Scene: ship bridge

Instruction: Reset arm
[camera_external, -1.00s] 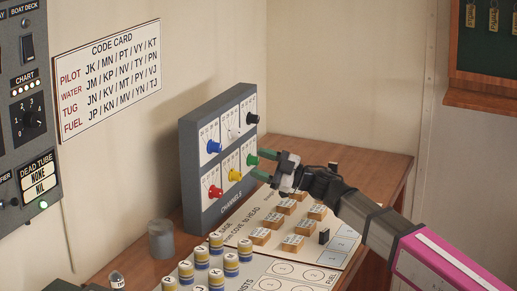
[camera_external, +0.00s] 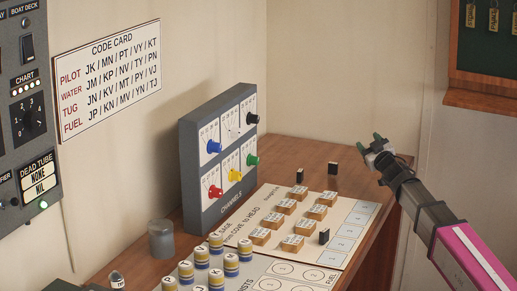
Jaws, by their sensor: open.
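My gripper (camera_external: 373,143) is open and empty. It is raised above the right end of the wooden desk, with its green-tipped fingers pointing up and left. My arm comes in from the lower right corner, with a pink section at the bottom. The grey channels box (camera_external: 213,158) stands to the left, well apart from my gripper. Its knobs are blue, white, black, red, yellow and green, and the green knob (camera_external: 253,160) is now fully visible.
A board (camera_external: 275,225) with several wooden blocks lies on the desk (camera_external: 345,176). Small black pieces stand on and behind it. Several blue-and-yellow cylinders (camera_external: 216,243) and a grey cylinder (camera_external: 161,240) stand at the left front. A code card (camera_external: 109,77) hangs on the wall.

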